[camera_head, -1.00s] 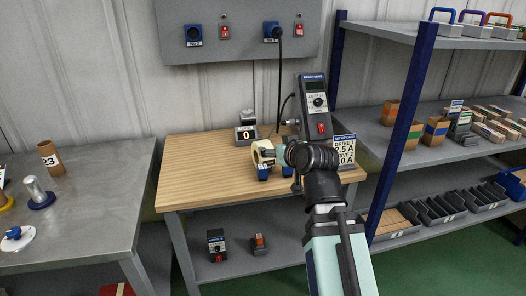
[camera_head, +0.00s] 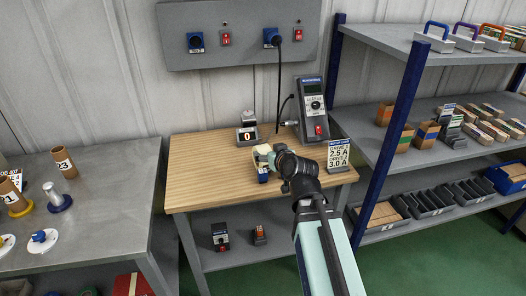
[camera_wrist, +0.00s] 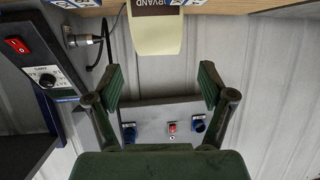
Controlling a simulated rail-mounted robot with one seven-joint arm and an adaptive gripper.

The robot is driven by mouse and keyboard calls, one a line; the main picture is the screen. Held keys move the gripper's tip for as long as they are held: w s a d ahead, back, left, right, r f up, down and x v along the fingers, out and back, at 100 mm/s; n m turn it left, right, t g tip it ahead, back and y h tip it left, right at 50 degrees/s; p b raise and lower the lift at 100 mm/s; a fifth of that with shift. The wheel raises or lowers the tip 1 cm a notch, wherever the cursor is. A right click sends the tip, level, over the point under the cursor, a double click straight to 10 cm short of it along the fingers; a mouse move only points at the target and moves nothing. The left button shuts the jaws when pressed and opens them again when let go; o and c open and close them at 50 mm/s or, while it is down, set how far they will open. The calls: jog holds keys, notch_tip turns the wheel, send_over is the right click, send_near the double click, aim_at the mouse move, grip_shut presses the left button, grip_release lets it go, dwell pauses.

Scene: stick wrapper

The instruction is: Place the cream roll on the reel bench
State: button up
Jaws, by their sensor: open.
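The cream roll (camera_head: 262,154) is at the middle of the wooden-topped bench (camera_head: 205,165), on or just above a blue support (camera_head: 263,177). Contact between them is not clear. My arm reaches over the bench from the lower right, and its end is just right of the roll.
A counter box (camera_head: 247,132) and a grey control unit (camera_head: 312,105) with a cable stand at the bench's back. A metal table (camera_head: 95,210) with tubes is left, and a loaded shelf rack (camera_head: 400,85) right.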

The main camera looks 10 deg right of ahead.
aim_at(264, 150)
jog(key=shift+p+x, duration=0.75)
jog(key=shift+p, duration=2.35)
jog(key=shift+x, duration=1.4)
jog(key=shift+f+p+x, duration=0.15)
jog(key=shift+p+x, duration=0.5)
jog(key=shift+x, duration=0.65)
jog(key=shift+f+p+x, duration=0.15)
jog(key=shift+p+x, duration=0.45)
jog(key=shift+x, duration=0.7)
jog(key=shift+s+d, duration=0.15)
jog(key=shift+s, duration=0.05)
jog(key=c, duration=1.3)
jog(key=shift+c, duration=0.8)
jog(key=shift+r, duration=0.1)
